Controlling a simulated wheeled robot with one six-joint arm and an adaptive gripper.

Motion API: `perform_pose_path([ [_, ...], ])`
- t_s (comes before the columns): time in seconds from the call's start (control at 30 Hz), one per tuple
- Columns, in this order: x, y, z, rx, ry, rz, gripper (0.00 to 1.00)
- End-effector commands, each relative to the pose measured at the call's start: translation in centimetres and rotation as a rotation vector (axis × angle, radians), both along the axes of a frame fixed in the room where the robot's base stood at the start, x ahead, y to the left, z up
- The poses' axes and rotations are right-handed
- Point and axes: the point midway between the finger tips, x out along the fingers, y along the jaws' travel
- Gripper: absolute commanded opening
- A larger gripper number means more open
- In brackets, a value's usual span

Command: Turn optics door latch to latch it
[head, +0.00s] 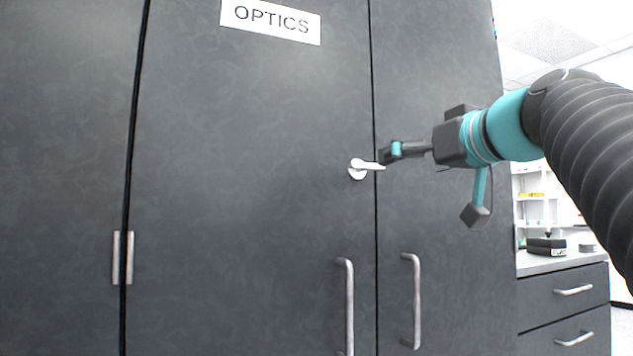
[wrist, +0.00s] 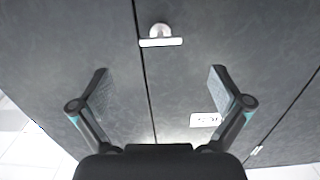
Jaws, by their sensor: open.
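The optics door latch (head: 358,169) is a small white lever on a round base, on the dark door below the OPTICS sign. Its lever lies about level and points right, its tip reaching the seam with the neighbouring door. The latch also shows in the wrist view (wrist: 161,42), at top centre beyond the fingertips. My gripper (head: 386,153) is just right of and slightly above the lever tip in the head view. In the wrist view my gripper (wrist: 159,78) has its two fingers wide apart with nothing between them. I see no contact with the latch.
The OPTICS sign (head: 270,21) is at the top of the door. Two bar handles, the left (head: 348,305) and the right (head: 414,300), stand out below the latch. A hinge (head: 123,257) is at the left. A drawer counter (head: 563,290) stands at the right.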

Motion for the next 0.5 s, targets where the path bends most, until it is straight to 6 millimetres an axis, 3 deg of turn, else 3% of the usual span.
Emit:
perform_pose_path([
  [0.27, 0.8, 0.0, 1.6, -0.014, -0.05, 0.009, 1.0],
  [0.5, 4.2, 1.3, 1.7, -0.014, -0.048, 0.012, 1.0],
])
